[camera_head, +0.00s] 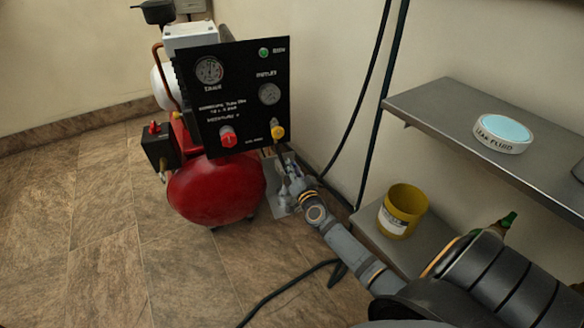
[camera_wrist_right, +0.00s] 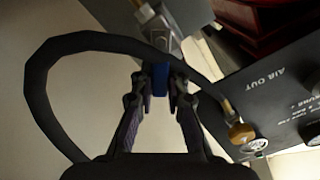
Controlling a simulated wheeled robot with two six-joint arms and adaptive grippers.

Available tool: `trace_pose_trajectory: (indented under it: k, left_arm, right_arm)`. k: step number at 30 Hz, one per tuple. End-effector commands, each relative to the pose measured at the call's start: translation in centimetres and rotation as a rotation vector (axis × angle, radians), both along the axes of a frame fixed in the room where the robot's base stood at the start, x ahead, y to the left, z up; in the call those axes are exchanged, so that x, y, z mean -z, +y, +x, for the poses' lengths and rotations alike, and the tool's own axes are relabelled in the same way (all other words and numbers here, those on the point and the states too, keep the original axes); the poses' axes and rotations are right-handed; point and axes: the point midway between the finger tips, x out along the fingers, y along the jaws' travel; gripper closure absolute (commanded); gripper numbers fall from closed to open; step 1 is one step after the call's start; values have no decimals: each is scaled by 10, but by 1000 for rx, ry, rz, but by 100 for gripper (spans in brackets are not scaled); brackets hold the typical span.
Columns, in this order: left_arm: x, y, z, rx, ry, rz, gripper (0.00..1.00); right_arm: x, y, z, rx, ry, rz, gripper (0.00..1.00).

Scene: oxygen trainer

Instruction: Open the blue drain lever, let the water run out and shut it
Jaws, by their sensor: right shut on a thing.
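My right gripper (camera_head: 291,187) is low, just right of the red tank (camera_head: 218,190) under the black panel. In the right wrist view its two fingers (camera_wrist_right: 160,88) are closed on a small blue lever (camera_wrist_right: 160,76). Beyond the lever is a grey metal part (camera_wrist_right: 158,38). The blue lever cannot be made out in the head view, where the gripper covers that spot. No running water can be seen. My left gripper is not in view.
The black panel (camera_head: 236,95) has gauges, a red knob (camera_head: 228,137) and a yellow knob (camera_head: 277,131). A black hose (camera_wrist_right: 38,90) loops around the gripper. A metal shelf (camera_head: 440,115) with a white tub (camera_head: 503,133) and a yellow bucket (camera_head: 402,211) stand right.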

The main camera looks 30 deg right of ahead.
Motion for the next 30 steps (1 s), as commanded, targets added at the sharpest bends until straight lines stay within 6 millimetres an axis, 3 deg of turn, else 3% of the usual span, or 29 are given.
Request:
trace_pose_trajectory:
  k: [11, 30]
  left_arm:
    - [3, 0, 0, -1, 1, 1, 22]
    - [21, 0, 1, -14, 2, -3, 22]
  right_arm:
    - [6, -6, -2, 0, -41, 170, 100]
    - [28, -16, -4, 1, -170, 709, 100]
